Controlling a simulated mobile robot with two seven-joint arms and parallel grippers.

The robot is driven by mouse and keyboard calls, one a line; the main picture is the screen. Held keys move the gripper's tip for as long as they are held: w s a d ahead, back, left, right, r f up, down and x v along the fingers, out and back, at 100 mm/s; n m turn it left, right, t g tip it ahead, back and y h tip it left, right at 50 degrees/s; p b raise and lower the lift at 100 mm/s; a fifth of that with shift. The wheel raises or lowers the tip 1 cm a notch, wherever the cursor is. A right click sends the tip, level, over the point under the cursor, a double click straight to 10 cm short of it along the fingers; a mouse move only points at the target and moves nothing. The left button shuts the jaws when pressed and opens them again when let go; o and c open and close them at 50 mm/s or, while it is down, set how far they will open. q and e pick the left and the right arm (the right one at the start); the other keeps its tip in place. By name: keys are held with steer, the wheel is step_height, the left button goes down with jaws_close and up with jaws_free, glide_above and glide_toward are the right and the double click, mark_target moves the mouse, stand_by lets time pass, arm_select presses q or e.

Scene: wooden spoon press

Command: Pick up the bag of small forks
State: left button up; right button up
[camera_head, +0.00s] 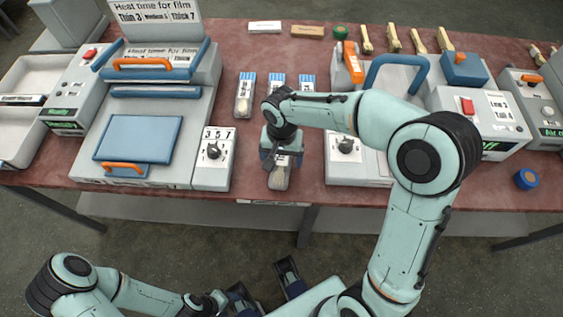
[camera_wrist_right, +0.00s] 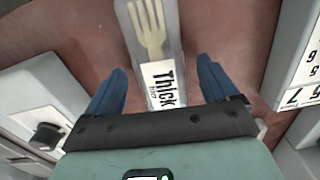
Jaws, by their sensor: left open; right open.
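A clear bag with a pale wooden fork and a white label reading "Thick" (camera_wrist_right: 152,40) lies on the table and shows in the right wrist view. In the head view this bag (camera_head: 280,178) is near the front edge, partly hidden by my right gripper (camera_head: 282,160). My right gripper is open, with its blue fingers (camera_wrist_right: 160,85) on either side of the bag's label end; I cannot tell whether they touch it. My left gripper (camera_head: 266,288) is open and empty, low in front of the table.
Bags with blue-and-white tops (camera_head: 245,94) lie behind my right gripper. A grey press with a blue plate (camera_head: 140,137) stands left, its dial box (camera_head: 213,160) close to the gripper. Another grey machine (camera_head: 480,115) stands right. Bare red table (camera_head: 232,60) shows behind the bags.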

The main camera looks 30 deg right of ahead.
steer(key=c, duration=1.1)
steer(key=shift+c, duration=0.2)
